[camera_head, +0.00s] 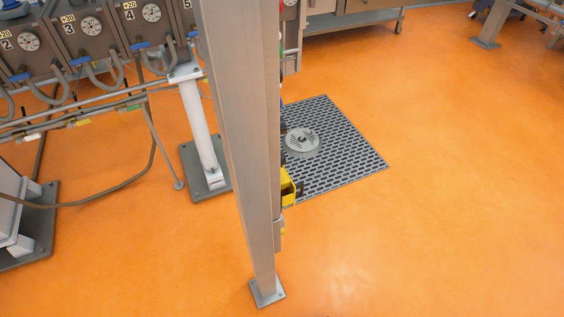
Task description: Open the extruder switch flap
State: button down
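A small yellow box-like part (288,186) sits at the right side of the grey column, low down and partly hidden behind it. It may be the extruder switch with its flap, but I cannot tell from this angle. I cannot tell whether any flap is open or shut. My gripper is not in view.
A tall grey column (240,130) on a floor plate (267,292) stands in the middle. A floor grate (350,150) lies behind it. Dial units (85,30) with hoses and pipes fill the left. Orange floor (450,220) is clear on the right.

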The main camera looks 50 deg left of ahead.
aim_at(288, 199)
jog(key=i+u, duration=0.15)
jog(key=u, duration=0.25)
jog(key=i+l+u, duration=0.15)
jog(key=u, duration=0.25)
jog(key=i+l+u, duration=0.1)
jog(key=u, duration=0.25)
jog(key=i+l+u, duration=0.1)
jog(key=u, duration=0.3)
jog(key=i+l+u, duration=0.15)
jog(key=u, duration=0.25)
jog(key=i+l+u, duration=0.15)
jog(key=u, duration=0.2)
jog(key=i+l+u, duration=0.1)
jog(key=l+u, duration=0.45)
jog(key=u, duration=0.25)
jog(key=k+l+u, duration=0.25)
jog(key=l, duration=0.2)
jog(key=i+l+z, duration=0.2)
jog(key=z, duration=0.15)
